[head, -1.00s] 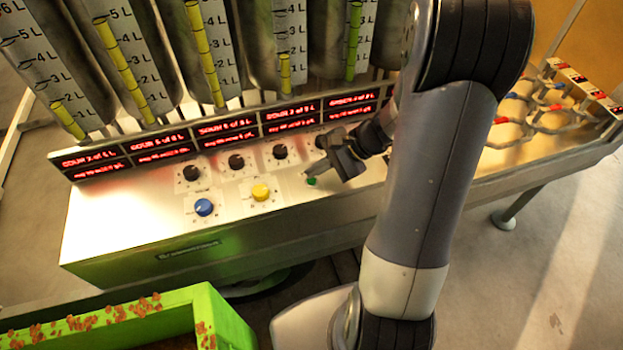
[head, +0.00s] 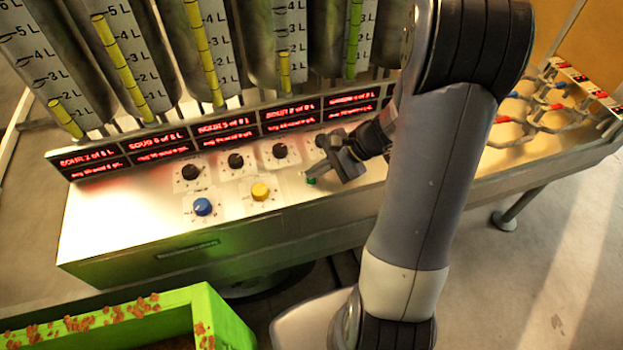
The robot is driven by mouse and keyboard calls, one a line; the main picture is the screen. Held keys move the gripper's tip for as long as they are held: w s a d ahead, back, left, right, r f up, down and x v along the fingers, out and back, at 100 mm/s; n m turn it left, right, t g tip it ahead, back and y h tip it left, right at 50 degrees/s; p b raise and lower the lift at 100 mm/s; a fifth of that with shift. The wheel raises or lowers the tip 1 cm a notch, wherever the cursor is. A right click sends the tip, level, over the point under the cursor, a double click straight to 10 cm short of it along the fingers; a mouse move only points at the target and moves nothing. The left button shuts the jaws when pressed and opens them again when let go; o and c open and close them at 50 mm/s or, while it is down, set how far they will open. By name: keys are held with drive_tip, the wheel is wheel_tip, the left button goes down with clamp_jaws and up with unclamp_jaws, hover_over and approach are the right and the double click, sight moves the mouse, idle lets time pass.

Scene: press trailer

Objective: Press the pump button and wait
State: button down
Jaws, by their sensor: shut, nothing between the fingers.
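A small green button (head: 311,181) sits at the right end of the front row on the metal control panel (head: 120,222). My gripper (head: 318,172) is shut and empty, with its tips at the green button. They look to be touching it or just above it; I cannot tell whether it is pushed in. A yellow knob (head: 260,191) and a blue knob (head: 203,206) are to its left. Several black knobs, one of them here (head: 280,151), form the row behind. I cannot read which control is labelled as the pump.
Red displays (head: 226,136) run along the back of the panel. Level tubes with litre scales (head: 120,62) stand behind them. A green crate (head: 222,318) is at the lower left. Hoses and ring fittings (head: 545,115) lie on the right. The panel's front left is clear.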

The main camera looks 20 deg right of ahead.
drive_tip(key=shift+f+b, duration=0.4)
idle(0.4)
drive_tip(key=shift+r, duration=0.15)
drive_tip(key=shift+r+p, duration=0.6)
drive_tip(key=shift+r, duration=0.1)
drive_tip(key=shift+r+p, duration=1.85)
drive_tip(key=shift+r, duration=0.65)
wheel_tip(320, 180, up, 10)
drive_tip(key=p, duration=0.7)
drive_tip(key=shift+p, duration=0.35)
drive_tip(key=shift+f, duration=0.1)
